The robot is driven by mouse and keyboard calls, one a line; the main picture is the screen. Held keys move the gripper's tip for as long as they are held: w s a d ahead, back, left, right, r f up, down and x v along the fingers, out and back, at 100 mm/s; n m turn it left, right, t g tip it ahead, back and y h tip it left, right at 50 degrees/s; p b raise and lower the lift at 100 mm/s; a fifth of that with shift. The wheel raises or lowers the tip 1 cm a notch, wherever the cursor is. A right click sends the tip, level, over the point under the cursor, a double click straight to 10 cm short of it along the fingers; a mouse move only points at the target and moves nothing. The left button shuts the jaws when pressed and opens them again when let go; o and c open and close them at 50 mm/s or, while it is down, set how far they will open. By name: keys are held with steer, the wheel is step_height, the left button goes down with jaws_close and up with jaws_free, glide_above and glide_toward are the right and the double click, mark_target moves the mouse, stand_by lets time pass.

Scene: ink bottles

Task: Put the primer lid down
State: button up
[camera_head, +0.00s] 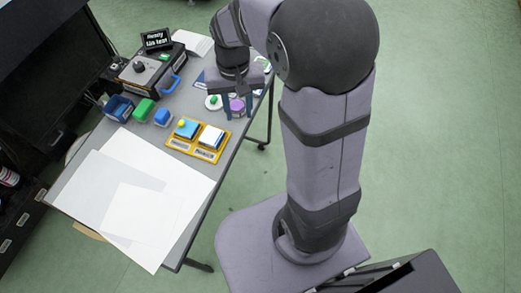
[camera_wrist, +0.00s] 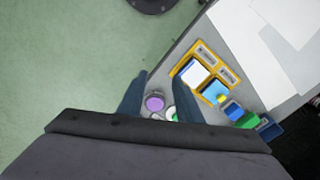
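My gripper (camera_head: 240,108) is over the far right part of the grey table, its two blue-grey fingers pointing down and spread apart. They also show in the wrist view (camera_wrist: 160,85), with a clear gap and nothing seen held. A round purple piece (camera_head: 237,105) is close by the fingers; in the wrist view it (camera_wrist: 155,103) shows between them. A green-topped white round piece (camera_head: 214,101) lies just left of it, partly hidden by a finger in the wrist view (camera_wrist: 171,113). I cannot tell which piece is the primer lid.
A yellow tray (camera_head: 182,146) holds a blue and a white block, with a yellow knob near the blue one. Blue and green containers (camera_head: 143,109) stand left of it. A black machine with a sign (camera_head: 146,71) is behind. White sheets (camera_head: 140,195) cover the front.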

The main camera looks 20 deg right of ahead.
steer(key=s+f+n, duration=0.3)
steer(key=s, duration=0.9)
steer(key=shift+s+d, duration=0.35)
steer(key=shift+d, duration=0.05)
step_height(320, 180, up, 3)
steer(key=p, duration=0.3)
